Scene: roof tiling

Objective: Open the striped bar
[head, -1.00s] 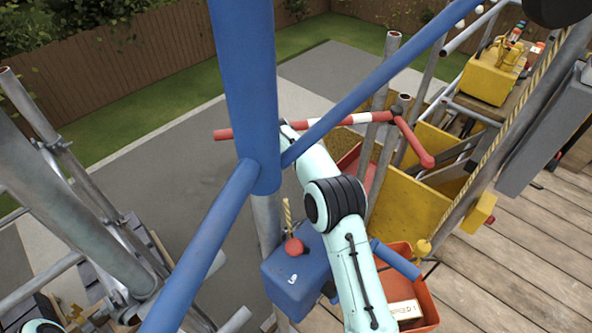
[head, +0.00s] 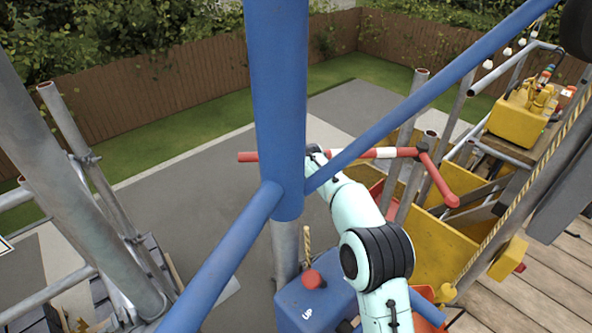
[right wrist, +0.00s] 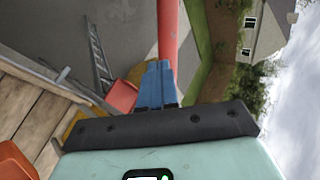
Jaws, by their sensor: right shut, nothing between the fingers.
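The striped bar (head: 385,153), red with a white band, runs level behind the blue post and brace in the head view. Its right end joins a red arm that slants down to the right. My right arm reaches up to the bar just right of the blue post; its gripper is mostly hidden there. In the right wrist view my right gripper (right wrist: 157,68) has its blue fingers together and empty. A red length of the bar (right wrist: 168,30) runs just beyond the fingertips; I cannot tell whether they touch. My left gripper is out of view.
A thick blue post (head: 277,100) and blue brace (head: 415,110) stand in front of the bar. A blue box (head: 310,305) with a red button is below. Grey scaffold tubes (head: 90,170) stand left. Yellow panels (head: 435,245) and wooden planks (head: 545,290) are right.

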